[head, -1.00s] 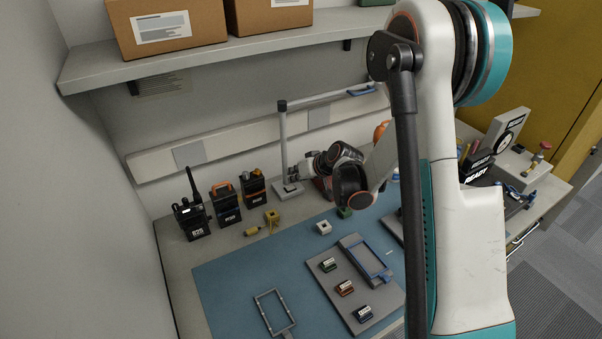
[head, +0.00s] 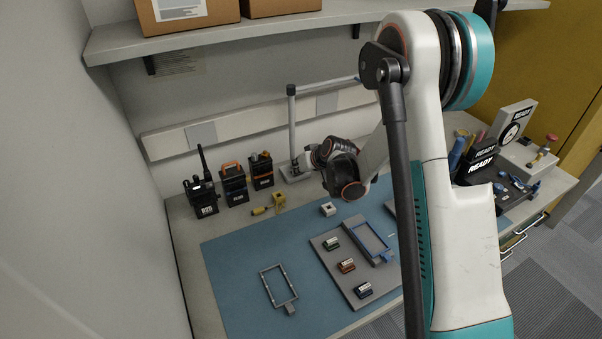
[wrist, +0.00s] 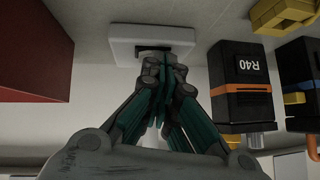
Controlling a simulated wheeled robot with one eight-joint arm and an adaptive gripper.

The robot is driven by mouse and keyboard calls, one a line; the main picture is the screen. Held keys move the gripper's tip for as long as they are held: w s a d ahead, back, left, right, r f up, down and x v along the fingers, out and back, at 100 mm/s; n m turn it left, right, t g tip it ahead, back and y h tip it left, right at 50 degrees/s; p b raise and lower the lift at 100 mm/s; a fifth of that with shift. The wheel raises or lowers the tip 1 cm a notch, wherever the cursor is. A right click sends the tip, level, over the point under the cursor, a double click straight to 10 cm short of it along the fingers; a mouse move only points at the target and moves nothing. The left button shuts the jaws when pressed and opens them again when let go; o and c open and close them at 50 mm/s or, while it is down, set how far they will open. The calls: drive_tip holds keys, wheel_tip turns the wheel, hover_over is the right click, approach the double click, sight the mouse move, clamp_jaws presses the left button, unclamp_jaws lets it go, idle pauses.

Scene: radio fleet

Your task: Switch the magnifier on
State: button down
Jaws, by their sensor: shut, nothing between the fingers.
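The magnifier's grey post (head: 291,120) stands at the back of the bench, and its arm reaches right under the shelf. In the wrist view its pale base (wrist: 120,48) is ahead, with a dark switch-like patch (wrist: 153,47) on it. My gripper (wrist: 165,62) is shut and empty, its fingertips right at that patch. I cannot tell whether they touch it. In the head view my gripper (head: 305,160) is low beside the post, partly hidden by my wrist. The magnifier's lens end is hidden behind my arm.
A black and orange radio marked R40 (wrist: 240,80) stands close right of my gripper in the wrist view. A red block (wrist: 35,50) is at the left. Several radios stand left of the post in the head view. A blue mat (head: 240,255) lies in front.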

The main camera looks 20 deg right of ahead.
drive_tip(key=shift+s+r, duration=0.15)
drive_tip(key=shift+w+f, duration=0.25)
drive_tip(key=shift+w, duration=0.1)
drive_tip(key=shift+s+d+r, duration=0.1)
drive_tip(key=shift+d, duration=0.75)
